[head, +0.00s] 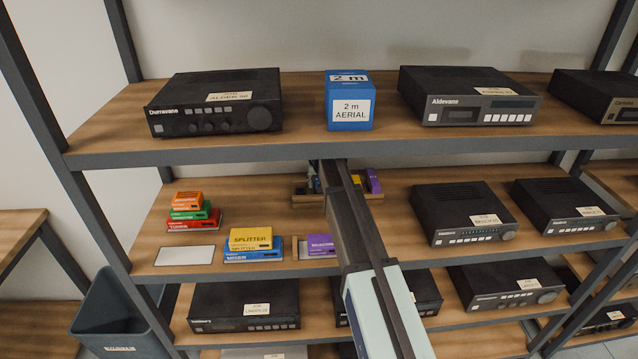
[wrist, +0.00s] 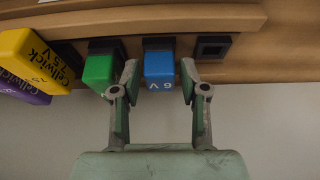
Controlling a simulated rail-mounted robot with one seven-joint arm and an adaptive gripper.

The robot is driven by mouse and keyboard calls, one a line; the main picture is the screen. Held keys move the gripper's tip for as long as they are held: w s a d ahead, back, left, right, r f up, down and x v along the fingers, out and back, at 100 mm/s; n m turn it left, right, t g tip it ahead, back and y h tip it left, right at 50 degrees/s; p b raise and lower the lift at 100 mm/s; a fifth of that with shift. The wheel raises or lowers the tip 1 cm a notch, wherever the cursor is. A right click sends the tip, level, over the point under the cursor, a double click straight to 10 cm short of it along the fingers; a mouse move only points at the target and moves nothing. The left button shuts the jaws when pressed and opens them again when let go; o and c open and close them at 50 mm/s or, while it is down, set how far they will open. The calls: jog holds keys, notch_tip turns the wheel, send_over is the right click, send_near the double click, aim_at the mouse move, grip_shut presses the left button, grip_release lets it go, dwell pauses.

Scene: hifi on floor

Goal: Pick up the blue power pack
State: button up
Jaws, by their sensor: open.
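The blue power pack (wrist: 159,70), marked "6 V", sits in a dark socket of a wooden rack (wrist: 265,68) in the wrist view. My gripper (wrist: 159,76) is open. Its two fingers stand on either side of the blue pack, with the left fingertip close to the gap beside the green pack (wrist: 101,70). The right fingertip is beside the blue pack, near an empty dark socket (wrist: 212,47). I cannot tell whether either finger touches the pack. In the head view my arm covers much of the rack (head: 300,199) on the middle shelf.
A yellow "Cellwick 7.5 V" pack (wrist: 38,58) and a purple pack (wrist: 22,93) stand left of the green one. In the head view, stacked coloured boxes (head: 251,240) are left of my arm. The upper shelf (head: 300,146) runs above the rack.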

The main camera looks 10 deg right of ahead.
jog(key=shift+w+f, duration=0.2)
jog(key=shift+f, duration=0.3)
grip_shut()
